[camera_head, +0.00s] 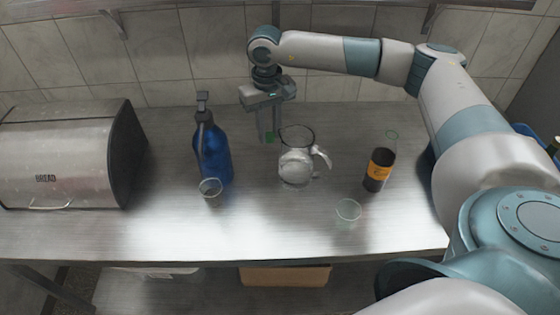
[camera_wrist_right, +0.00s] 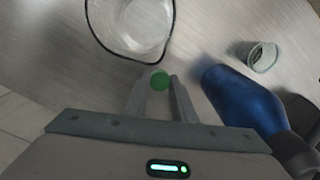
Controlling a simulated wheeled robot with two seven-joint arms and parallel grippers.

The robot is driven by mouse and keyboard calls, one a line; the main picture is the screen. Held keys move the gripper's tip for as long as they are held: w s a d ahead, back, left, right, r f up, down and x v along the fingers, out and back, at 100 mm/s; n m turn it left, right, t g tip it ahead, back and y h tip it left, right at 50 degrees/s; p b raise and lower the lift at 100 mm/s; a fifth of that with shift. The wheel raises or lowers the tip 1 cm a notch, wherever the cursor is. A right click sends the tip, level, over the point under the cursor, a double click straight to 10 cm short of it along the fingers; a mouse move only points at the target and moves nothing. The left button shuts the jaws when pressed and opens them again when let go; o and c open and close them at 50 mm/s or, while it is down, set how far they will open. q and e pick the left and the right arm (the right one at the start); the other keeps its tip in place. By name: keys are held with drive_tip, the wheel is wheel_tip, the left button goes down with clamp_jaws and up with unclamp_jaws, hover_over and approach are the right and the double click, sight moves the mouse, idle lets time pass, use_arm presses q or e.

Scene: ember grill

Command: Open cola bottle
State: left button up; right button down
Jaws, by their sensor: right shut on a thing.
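The cola bottle (camera_head: 379,170) stands upright on the right part of the metal counter, with dark liquid and an orange label. Its clear upper part has a greenish rim; the picture is too small to show the mouth clearly. My right gripper (camera_head: 269,136) points down well left of the bottle, behind the glass jug. In the wrist view, its fingers (camera_wrist_right: 158,84) are shut on a small round green thing (camera_wrist_right: 159,80) that looks like a bottle cap. My left gripper is not in view.
A glass jug (camera_head: 296,168) stands in front of my right gripper. A blue pump bottle (camera_head: 213,152) is to its left. Two small glasses (camera_head: 210,188) (camera_head: 348,211) stand nearer the front. A bread box (camera_head: 62,150) fills the left end. The front middle of the counter is clear.

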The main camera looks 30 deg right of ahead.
drive_tip(key=shift+f+p, duration=0.45)
drive_tip(key=shift+f, duration=0.15)
drive_tip(key=p, duration=0.2)
hover_over(270, 165)
wheel_tip(270, 165, down, 4)
drive_tip(key=shift+f, duration=0.55)
wheel_tip(270, 165, down, 3)
drive_tip(key=shift+r+p, duration=0.2)
drive_tip(key=shift+p, duration=0.6)
drive_tip(key=shift+f, duration=0.55)
